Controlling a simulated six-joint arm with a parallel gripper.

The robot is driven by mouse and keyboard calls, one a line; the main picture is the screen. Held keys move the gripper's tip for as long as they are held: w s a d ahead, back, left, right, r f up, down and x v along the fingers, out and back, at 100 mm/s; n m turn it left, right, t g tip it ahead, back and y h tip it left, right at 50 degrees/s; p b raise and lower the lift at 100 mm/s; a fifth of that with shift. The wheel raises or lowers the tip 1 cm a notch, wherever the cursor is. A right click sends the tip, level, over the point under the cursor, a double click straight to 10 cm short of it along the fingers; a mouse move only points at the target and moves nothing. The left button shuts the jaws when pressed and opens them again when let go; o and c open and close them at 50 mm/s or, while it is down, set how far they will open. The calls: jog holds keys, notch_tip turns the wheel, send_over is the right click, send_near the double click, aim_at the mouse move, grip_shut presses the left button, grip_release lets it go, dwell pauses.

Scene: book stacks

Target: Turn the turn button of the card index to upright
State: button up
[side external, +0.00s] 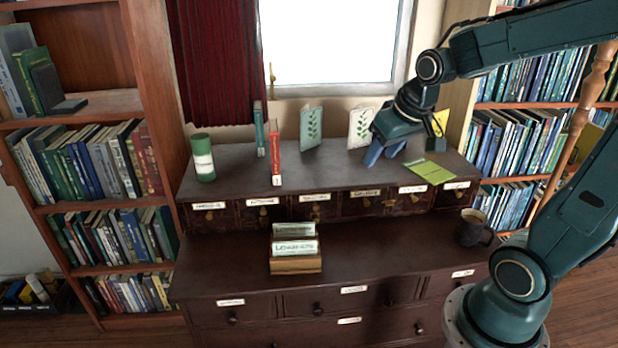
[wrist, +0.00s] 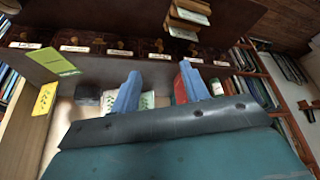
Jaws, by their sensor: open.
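The card index (side external: 340,204) is a row of small dark drawers with white labels under the upper shelf of the desk; it also shows in the wrist view (wrist: 120,47). Small brass-coloured fittings (side external: 263,212) sit on the drawer fronts. They are too small to tell which is the turn button or how it is turned. My gripper (side external: 377,158) is above the back right of the upper shelf, behind and above the drawers, touching none of them. In the wrist view its two blue fingers (wrist: 159,72) are spread apart with nothing held between them.
On the shelf stand a green canister (side external: 203,158), a red book (side external: 276,153), leaf-patterned cards (side external: 311,128) and a flat green booklet (side external: 428,172). A wooden card holder (side external: 295,264) and a dark mug (side external: 474,229) stand on the lower desktop. The desktop between them is clear.

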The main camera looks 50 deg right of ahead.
aim_at(390, 204)
jog(key=w+d+f+m+g, duration=0.1)
jog(key=d+f+m, duration=0.1)
jog(key=d+f, duration=0.6)
jog(key=d+f+m+h, duration=0.1)
jog(key=d+f+m, duration=0.2)
jog(key=d+f, duration=0.5)
jog(key=d, duration=0.6)
jog(key=shift+w+d+f+g+h, duration=0.2)
jog(key=shift+w+d+g+h, duration=0.1)
jog(key=shift+w+g, duration=0.1)
jog(key=shift+f, duration=0.1)
jog(key=shift+x, duration=6.8)
jog(key=c, duration=1)
